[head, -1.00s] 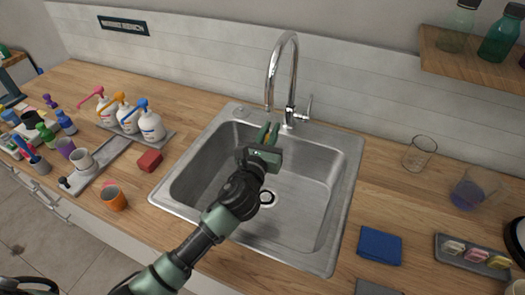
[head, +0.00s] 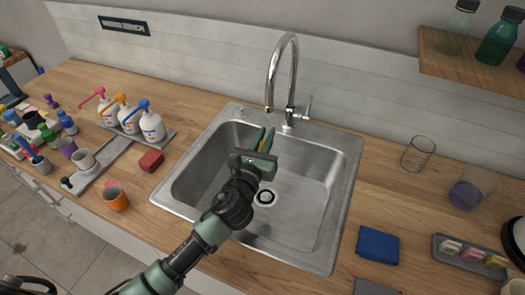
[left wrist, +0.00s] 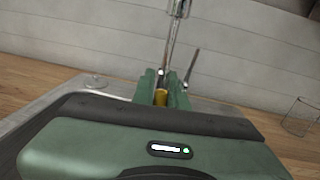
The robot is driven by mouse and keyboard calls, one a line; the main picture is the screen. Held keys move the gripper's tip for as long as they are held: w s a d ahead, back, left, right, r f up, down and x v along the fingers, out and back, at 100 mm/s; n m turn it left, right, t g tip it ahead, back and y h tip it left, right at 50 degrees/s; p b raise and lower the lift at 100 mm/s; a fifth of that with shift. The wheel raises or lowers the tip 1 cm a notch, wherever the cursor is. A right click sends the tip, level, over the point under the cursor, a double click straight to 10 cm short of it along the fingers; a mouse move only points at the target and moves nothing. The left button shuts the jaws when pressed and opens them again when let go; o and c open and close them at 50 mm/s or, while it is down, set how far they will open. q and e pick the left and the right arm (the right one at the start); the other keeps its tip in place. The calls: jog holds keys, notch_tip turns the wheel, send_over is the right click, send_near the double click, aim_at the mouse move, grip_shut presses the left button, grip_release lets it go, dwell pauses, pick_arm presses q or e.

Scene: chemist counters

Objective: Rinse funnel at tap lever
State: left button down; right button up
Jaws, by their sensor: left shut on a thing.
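My left gripper (head: 264,140) is over the metal sink basin, a little in front of and left of the tap. It is shut on a small yellow thing (left wrist: 161,96), which I take to be the funnel; its shape is mostly hidden by the green fingers. The chrome tap (head: 284,62) arches over the back of the sink, its spout end behind the fingers and apart from them. The tap lever (head: 308,105) sticks up on the tap's right side. No water stream shows. My right gripper is not in view.
The sink (head: 310,225) is empty, with a drain in its floor. Pump bottles (head: 150,122) on a tray, a red block (head: 151,160) and an orange cup (head: 116,198) stand left. A glass beaker (head: 418,154) and a blue cloth (head: 378,245) are right.

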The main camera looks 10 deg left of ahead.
pick_arm(q)
jog(key=shift+s+d+p, duration=0.1)
jog(key=shift+s+d, duration=0.05)
jog(key=shift+s, duration=0.8)
jog(key=shift+s+d+p, duration=0.15)
jog(key=shift+s+d, duration=0.05)
jog(key=shift+s, duration=0.8)
jog(key=shift+s+d+p, duration=0.1)
jog(key=shift+s+d, duration=0.05)
jog(key=shift+s, duration=0.8)
jog(key=shift+r, duration=0.1)
jog(key=shift+s+r+p, duration=0.25)
jog(key=shift+p, duration=0.1)
jog(key=shift+s+d+r+p, duration=0.2)
jog(key=shift+s+r+p, duration=0.7)
jog(key=shift+s, duration=0.25)
jog(key=shift+s+d+r+p, duration=0.2)
jog(key=shift+s+r+p, duration=0.65)
jog(key=shift+s, duration=0.25)
jog(key=shift+f, duration=0.1)
